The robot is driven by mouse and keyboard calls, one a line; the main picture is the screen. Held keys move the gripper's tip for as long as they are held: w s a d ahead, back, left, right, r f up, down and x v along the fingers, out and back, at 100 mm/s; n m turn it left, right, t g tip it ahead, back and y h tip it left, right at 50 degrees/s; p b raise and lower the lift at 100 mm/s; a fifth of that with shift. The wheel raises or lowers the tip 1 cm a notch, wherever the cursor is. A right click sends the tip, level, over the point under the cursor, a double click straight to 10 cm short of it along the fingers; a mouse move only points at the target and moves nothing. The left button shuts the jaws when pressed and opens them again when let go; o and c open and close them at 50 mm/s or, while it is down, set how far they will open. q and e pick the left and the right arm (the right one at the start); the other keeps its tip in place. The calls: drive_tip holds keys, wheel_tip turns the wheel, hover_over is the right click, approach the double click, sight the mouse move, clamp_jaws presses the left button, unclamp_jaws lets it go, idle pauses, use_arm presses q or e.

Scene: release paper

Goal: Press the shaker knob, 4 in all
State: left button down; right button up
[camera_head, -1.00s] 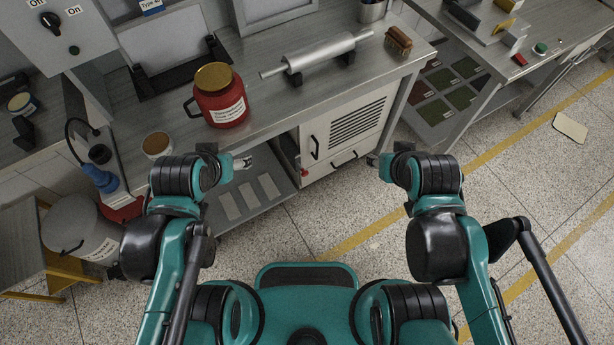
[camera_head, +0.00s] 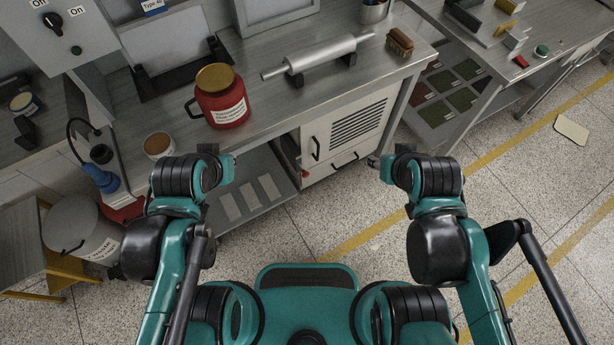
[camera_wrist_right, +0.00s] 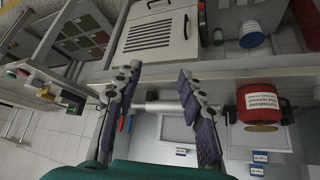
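No part in view is labelled as a shaker. A black round knob (camera_head: 101,153) stands on a narrow device at the left, beside a blue corded part (camera_head: 102,181); I cannot tell whether this is the shaker. A black rotary switch (camera_head: 51,20) sits on a grey box marked "On" at top left. My left gripper (camera_head: 231,163) is at the bench's front edge, right of these, its fingers mostly hidden by the wrist. My right gripper (camera_wrist_right: 158,76) is open and empty in the right wrist view, in front of the bench, far from both knobs.
A red jar (camera_head: 221,98) with a gold lid, a small tub (camera_head: 158,145) and a metal roller (camera_head: 315,56) on stands are on the bench (camera_head: 270,112). A grey bucket (camera_head: 82,231) stands at the left. The floor (camera_head: 310,238) before the bench is clear.

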idle(0.8)
clamp_jaws()
idle(1.1)
